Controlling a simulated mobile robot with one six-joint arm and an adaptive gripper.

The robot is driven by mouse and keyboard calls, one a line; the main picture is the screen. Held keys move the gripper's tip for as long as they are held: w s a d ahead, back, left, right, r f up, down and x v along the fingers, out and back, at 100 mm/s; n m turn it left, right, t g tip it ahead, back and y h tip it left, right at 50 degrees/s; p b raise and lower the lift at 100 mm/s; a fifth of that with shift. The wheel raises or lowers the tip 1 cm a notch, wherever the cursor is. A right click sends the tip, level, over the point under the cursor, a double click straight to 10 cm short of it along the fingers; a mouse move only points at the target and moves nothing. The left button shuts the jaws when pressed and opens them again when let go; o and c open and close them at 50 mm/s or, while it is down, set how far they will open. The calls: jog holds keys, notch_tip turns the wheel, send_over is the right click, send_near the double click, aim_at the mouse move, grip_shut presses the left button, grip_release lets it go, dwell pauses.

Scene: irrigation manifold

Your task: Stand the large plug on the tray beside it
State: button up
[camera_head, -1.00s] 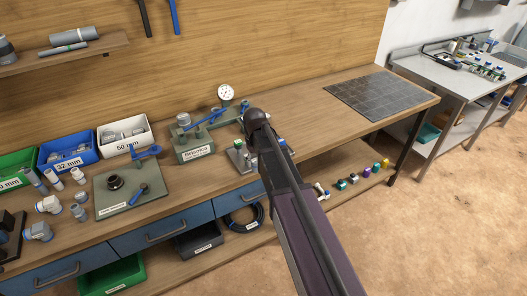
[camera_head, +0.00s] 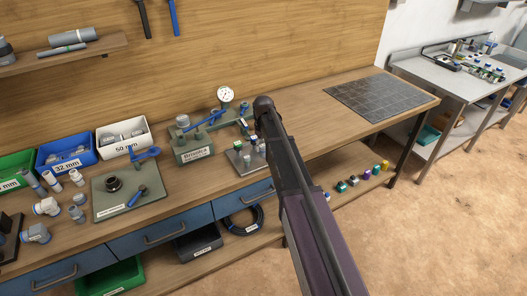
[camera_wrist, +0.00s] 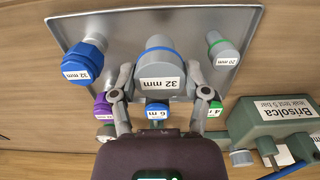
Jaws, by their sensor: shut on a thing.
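In the wrist view the large plug (camera_wrist: 160,67) is a grey cylinder with a blue ring, marked 32 mm. My gripper (camera_wrist: 159,74) has one finger on each side of it and is shut on it. The metal tray (camera_wrist: 110,32) lies behind the plug; I cannot tell whether the plug touches it. A blue-headed 32 mm piece (camera_wrist: 84,60) is to the left and a smaller grey 20 mm plug (camera_wrist: 222,48) with a green ring to the right. In the head view the tray (camera_head: 236,158) is on the bench, and my arm hides the gripper.
The green-grey Brisolca test block (camera_head: 193,147) stands left of the tray, with a gauge (camera_head: 226,94) behind. Purple, blue and green small caps (camera_wrist: 157,110) show near my fingers. A grey mat (camera_head: 118,193) with fittings lies further left. The bench right of my arm is mostly clear.

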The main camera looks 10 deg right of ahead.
aim_at(264, 151)
jog(key=shift+w, duration=0.1)
jog(key=shift+w+d, duration=0.15)
jog(key=shift+w, duration=0.1)
jog(key=shift+w+d+f+b, duration=0.15)
jog(key=shift+w+f+b, duration=0.15)
jog(key=shift+f+b, duration=1.55)
jog(key=shift+f, duration=0.15)
jog(key=o, duration=1.3)
notch_tip(264, 151, up, 12)
jog(key=p, duration=1.2)
jog(key=shift+r, duration=0.2)
